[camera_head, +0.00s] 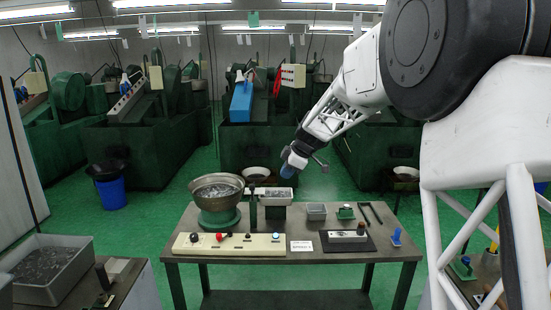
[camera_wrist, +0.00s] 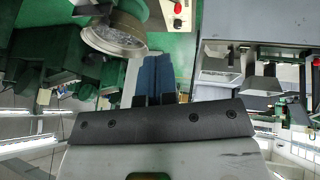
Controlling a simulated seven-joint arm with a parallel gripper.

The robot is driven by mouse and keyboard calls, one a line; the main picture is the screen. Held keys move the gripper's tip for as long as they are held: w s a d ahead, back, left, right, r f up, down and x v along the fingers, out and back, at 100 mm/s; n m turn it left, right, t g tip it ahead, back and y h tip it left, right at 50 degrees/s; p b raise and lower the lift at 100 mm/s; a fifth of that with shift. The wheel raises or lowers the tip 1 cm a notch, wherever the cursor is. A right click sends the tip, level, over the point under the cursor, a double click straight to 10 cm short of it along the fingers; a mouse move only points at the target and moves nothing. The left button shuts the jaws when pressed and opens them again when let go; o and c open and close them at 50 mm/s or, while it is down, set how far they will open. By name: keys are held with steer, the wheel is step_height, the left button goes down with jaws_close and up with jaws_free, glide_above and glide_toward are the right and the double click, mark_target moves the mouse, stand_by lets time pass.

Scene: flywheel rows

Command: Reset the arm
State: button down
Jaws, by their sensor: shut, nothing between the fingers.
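My arm (camera_head: 345,95) reaches in from the upper right in the head view. My gripper (camera_head: 288,171) hangs in the air above the back of the table, over the small tray of parts. Its blue fingers point downward. In the wrist view the two blue fingers of my gripper (camera_wrist: 152,80) lie side by side, shut, with nothing seen between them. The workbench (camera_head: 385,270) stands below, apart from my gripper.
A cream control panel (camera_head: 228,252), grey bin (camera_head: 316,211) and black plate (camera_head: 338,250) are on the bench. Green machines (camera_head: 140,150) stand behind.

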steer(key=s+d+r+m+h, duration=0.1)
steer(key=s+d+r+m, duration=0.15)
steer(key=s, duration=0.75)
steer(key=s+d+r+m+h, duration=0.1)
steer(key=s+d+m, duration=0.25)
steer(key=s, duration=0.55)
steer(key=s+d+r+m+h, duration=0.1)
steer(key=s+d+m, duration=0.2)
steer(key=s, duration=0.7)
steer(key=s+d+f+m, duration=0.2)
steer(key=s+m, duration=0.1)
steer(key=s, duration=0.6)
steer(key=s+d+f+m+h, duration=0.1)
steer(key=s+f+m, duration=0.1)
steer(key=s, duration=0.6)
steer(key=s+d+f+m+h, duration=0.1)
steer(key=s+d+f+m, duration=0.1)
steer(key=s, duration=0.7)
steer(key=shift+s+d+f+m, duration=0.35)
steer(key=shift+f+m, duration=0.15)
steer(key=shift+m, duration=0.6)
